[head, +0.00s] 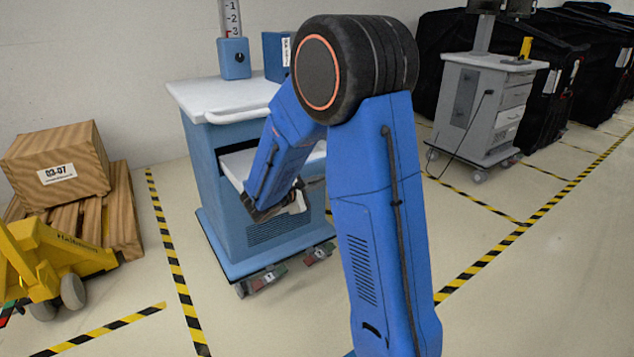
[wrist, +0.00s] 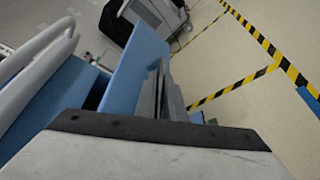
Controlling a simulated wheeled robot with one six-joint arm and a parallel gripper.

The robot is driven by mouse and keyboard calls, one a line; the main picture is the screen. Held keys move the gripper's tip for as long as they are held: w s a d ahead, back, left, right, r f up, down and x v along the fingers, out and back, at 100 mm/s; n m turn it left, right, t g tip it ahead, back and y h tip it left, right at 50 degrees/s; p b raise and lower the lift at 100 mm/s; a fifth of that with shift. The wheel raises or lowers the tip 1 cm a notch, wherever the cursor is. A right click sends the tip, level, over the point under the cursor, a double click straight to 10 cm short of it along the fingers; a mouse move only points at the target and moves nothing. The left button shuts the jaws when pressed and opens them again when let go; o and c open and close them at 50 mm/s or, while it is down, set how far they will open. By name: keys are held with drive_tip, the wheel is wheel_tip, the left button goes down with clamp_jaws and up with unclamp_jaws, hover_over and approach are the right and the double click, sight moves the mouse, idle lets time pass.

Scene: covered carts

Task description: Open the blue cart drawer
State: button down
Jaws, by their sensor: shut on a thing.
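The blue cart (head: 275,240) stands in the middle of the head view under a white top. My gripper (head: 287,207) is at the drawer's front, largely behind my blue arm. In the wrist view the drawer's blue front panel (wrist: 138,62) stands out from the cart body. My gripper's dark fingers (wrist: 168,98) are shut at the panel's outer side. They appear to hold the drawer handle, which is hidden.
A pale push rail (head: 237,116) runs along the cart's top edge. A blue box (head: 234,60) stands on top. A grey cart (head: 487,108) stands back right by black covered carts (head: 437,50). Floor right is clear.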

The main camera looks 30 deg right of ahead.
drive_tip(key=c, duration=2.1)
unclamp_jaws()
drive_tip(key=shift+a, duration=0.1)
drive_tip(key=v, duration=1.7)
drive_tip(key=shift+a, duration=0.15)
